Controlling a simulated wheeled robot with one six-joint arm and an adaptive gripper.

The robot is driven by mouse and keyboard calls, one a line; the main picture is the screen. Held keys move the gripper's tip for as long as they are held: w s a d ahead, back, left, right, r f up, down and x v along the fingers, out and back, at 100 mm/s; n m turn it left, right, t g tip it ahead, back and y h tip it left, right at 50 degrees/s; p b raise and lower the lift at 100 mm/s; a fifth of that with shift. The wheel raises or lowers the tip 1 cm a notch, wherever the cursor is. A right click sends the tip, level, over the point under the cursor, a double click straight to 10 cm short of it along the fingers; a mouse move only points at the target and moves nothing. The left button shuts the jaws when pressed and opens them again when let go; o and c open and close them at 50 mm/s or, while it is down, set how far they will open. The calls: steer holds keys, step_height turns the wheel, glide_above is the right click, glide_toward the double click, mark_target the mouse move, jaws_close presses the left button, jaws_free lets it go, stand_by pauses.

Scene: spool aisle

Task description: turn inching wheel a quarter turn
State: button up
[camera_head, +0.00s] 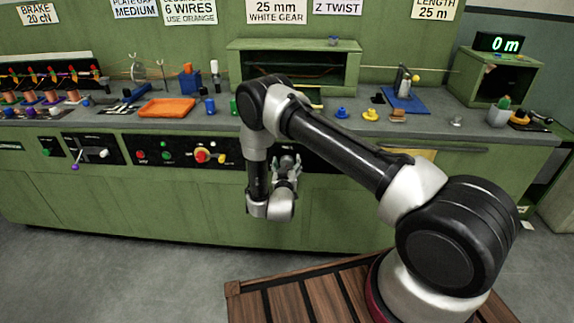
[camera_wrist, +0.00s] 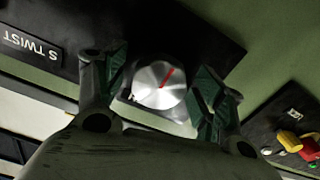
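A round silver knob (camera_wrist: 158,88) with a red line across its face sits on a black panel in the wrist view. It is the only wheel-like part near my gripper; no label naming it the inching wheel is legible. My gripper (camera_wrist: 158,74) is open, with one green-padded finger on each side of the knob. I see gaps between the pads and the knob, and cannot tell how far the tips reach along it. In the head view my gripper (camera_head: 287,166) faces the cabinet's front panel, and my arm hides the knob there.
An "S TWIST" label (camera_wrist: 30,46) lies left of the knob in the wrist view. A red and yellow switch (camera_wrist: 296,143) is at lower right; it also shows in the head view (camera_head: 201,155). The bench top (camera_head: 330,118) above holds an orange tray (camera_head: 167,108) and several small parts.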

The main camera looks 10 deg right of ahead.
steer(key=c, duration=0.8)
steer(key=shift+m, duration=0.3)
steer(key=m, duration=0.4)
steer(key=shift+m, duration=0.3)
steer(key=m, duration=0.4)
steer(key=shift+a, duration=0.1)
steer(key=m, duration=0.9)
steer(key=shift+m, duration=0.3)
